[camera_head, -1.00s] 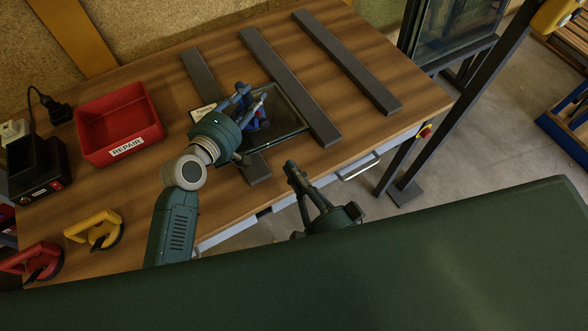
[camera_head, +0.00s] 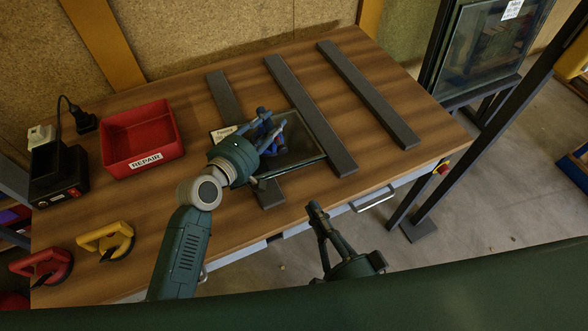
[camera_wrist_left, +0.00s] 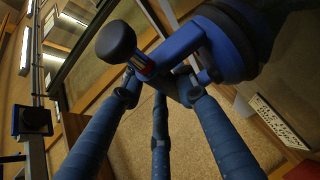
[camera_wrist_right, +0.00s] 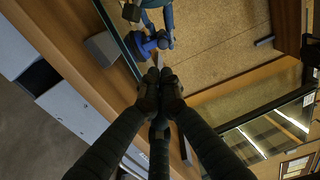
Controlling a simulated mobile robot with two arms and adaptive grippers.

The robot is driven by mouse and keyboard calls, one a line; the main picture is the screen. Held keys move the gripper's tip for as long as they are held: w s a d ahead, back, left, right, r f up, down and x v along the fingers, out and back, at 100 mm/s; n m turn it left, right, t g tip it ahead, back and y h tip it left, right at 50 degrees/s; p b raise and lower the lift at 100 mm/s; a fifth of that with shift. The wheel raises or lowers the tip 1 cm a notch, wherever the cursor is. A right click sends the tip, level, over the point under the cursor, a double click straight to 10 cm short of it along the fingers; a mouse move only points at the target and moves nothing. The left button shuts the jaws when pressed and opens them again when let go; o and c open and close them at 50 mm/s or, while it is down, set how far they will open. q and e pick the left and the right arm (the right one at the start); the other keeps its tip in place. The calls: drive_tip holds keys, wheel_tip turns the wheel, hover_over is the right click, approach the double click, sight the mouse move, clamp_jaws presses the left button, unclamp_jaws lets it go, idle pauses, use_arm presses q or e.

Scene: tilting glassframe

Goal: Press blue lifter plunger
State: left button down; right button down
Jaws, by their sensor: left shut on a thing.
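The blue lifter (camera_head: 268,150) sits on a dark glass pane (camera_head: 301,149) on the workbench. My left gripper (camera_head: 270,120) is shut on the lifter's handle. In the left wrist view the blue handle (camera_wrist_left: 182,45) lies between the fingers (camera_wrist_left: 162,86), with a round black plunger knob (camera_wrist_left: 116,40) beside them and a dark suction cup (camera_wrist_left: 237,40) at the upper right. My right gripper (camera_head: 315,208) is in front of the bench edge, apart from the lifter. In the right wrist view its fingertips (camera_wrist_right: 160,86) are together and hold nothing; the lifter (camera_wrist_right: 150,44) shows beyond them.
Dark bars (camera_head: 368,95) lie across the bench (camera_head: 200,120). A red REPAIR bin (camera_head: 140,160), a yellow lifter (camera_head: 105,240) and a red lifter (camera_head: 42,266) stand at the left. A drawer handle (camera_head: 375,200) sticks out at the front. A dark post (camera_head: 490,125) stands at the right.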

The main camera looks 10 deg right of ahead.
drive_tip(key=shift+w, duration=0.1)
drive_tip(key=x, duration=1.4)
drive_tip(key=x, duration=0.3)
drive_tip(key=shift+w, duration=0.2)
drive_tip(key=shift+s+d, duration=0.1)
drive_tip(key=shift+s, duration=0.05)
approach(284, 154)
drive_tip(key=shift+v, duration=1.95)
